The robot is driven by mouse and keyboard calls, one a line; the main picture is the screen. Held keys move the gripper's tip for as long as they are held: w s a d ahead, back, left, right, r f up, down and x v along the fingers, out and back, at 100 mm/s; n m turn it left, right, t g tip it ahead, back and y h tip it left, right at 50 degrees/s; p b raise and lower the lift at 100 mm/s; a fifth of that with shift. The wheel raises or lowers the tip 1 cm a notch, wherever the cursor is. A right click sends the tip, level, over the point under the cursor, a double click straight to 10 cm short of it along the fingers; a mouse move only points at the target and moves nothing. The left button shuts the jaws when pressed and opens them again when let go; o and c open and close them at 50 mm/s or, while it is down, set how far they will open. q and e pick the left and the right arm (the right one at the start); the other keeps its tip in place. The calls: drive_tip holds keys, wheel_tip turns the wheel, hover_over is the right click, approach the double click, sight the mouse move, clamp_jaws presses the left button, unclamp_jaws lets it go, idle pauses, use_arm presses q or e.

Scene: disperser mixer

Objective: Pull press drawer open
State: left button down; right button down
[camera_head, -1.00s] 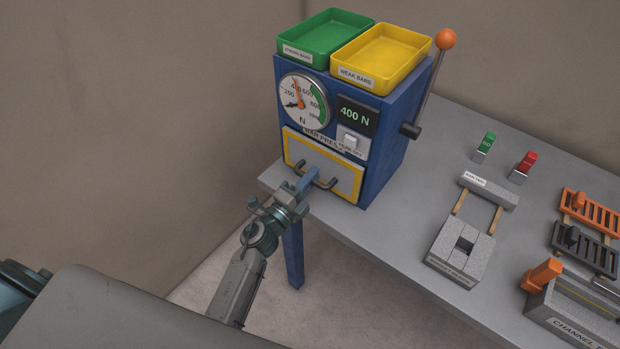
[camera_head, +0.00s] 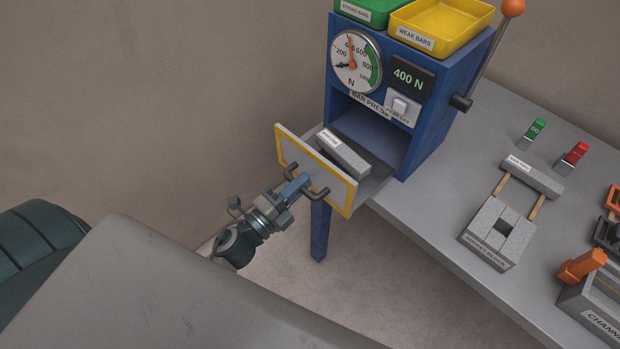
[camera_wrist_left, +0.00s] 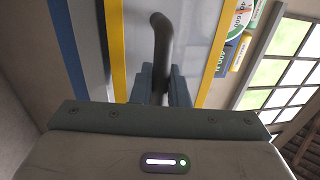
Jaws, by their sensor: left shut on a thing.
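The blue bar press (camera_head: 436,125) stands at the left end of the grey table. Its drawer front (camera_head: 331,188), a pale panel with a yellow border, is pulled out from the press, leaving a dark opening behind it. A grey labelled bar (camera_head: 343,153) lies in the drawer. My left gripper (camera_head: 305,182) is shut on the dark drawer handle (camera_head: 319,194) at the front. In the left wrist view the handle (camera_wrist_left: 162,45) runs between the two blue-grey fingers (camera_wrist_left: 161,83). My right gripper is not in view.
A green tray (camera_head: 372,9) and a yellow tray (camera_head: 440,26) sit on top of the press. A lever with an orange knob (camera_head: 512,7) rises on its right. A grey socket block (camera_head: 497,232) and green and red switches stand on the table. Floor space is open before the drawer.

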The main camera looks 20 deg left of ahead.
use_arm(q)
drive_tip(key=shift+v, duration=0.95)
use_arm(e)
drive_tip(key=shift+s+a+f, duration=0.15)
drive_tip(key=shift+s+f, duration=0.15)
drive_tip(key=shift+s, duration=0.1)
use_arm(q)
drive_tip(key=shift+r, duration=0.15)
drive_tip(key=c, duration=1.5)
unclamp_jaws()
